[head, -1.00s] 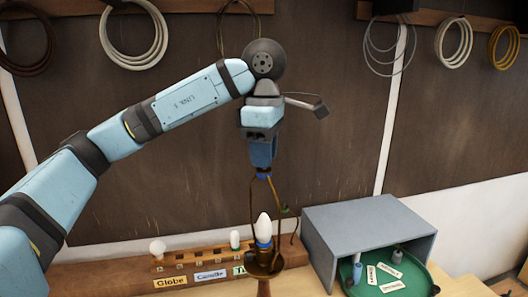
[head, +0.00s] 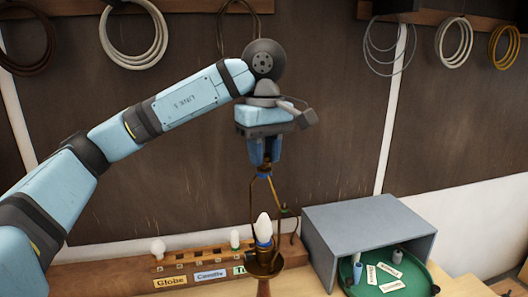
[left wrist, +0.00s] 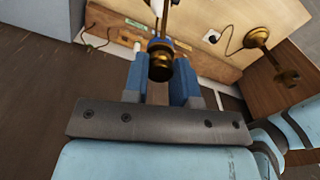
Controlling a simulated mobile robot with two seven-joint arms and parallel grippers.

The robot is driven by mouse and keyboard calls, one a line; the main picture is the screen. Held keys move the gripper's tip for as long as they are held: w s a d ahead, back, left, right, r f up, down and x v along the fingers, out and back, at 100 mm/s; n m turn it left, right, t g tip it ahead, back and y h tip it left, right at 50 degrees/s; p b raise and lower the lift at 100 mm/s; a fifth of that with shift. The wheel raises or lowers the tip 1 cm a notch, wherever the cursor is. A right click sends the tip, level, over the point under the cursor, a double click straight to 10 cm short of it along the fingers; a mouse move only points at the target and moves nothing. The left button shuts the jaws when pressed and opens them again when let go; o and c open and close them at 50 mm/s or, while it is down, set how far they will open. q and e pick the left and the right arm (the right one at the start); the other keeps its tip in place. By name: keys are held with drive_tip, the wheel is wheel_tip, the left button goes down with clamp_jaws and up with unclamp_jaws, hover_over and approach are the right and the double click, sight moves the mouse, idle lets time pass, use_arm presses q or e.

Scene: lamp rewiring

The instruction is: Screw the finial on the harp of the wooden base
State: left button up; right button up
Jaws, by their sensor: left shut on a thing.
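The lamp with the wooden base (head: 264,288) stands at the bottom centre of the head view, its lower part cut off. A white candle-shaped bulb (head: 264,226) stands in its socket, with the thin brass harp (head: 281,210) around it. My left gripper (head: 264,162) points down at the top of the harp, shut on the brass finial. The finial (left wrist: 160,66) shows as a dark brass knob between the blue fingers in the left wrist view. Whether its thread is engaged, I cannot tell. My right gripper is not in view.
A wooden rack (head: 205,258) with bulbs and labels stands behind the lamp. A grey open box (head: 345,225) and a green round tray (head: 415,283) are at right. Cable coils hang on the wall. A brass stand (left wrist: 262,40) shows in the left wrist view.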

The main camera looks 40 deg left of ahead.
use_arm(q)
drive_tip(key=m, duration=0.6)
drive_tip(key=shift+m, duration=0.7)
drive_tip(key=m, duration=0.6)
drive_tip(key=o, duration=1)
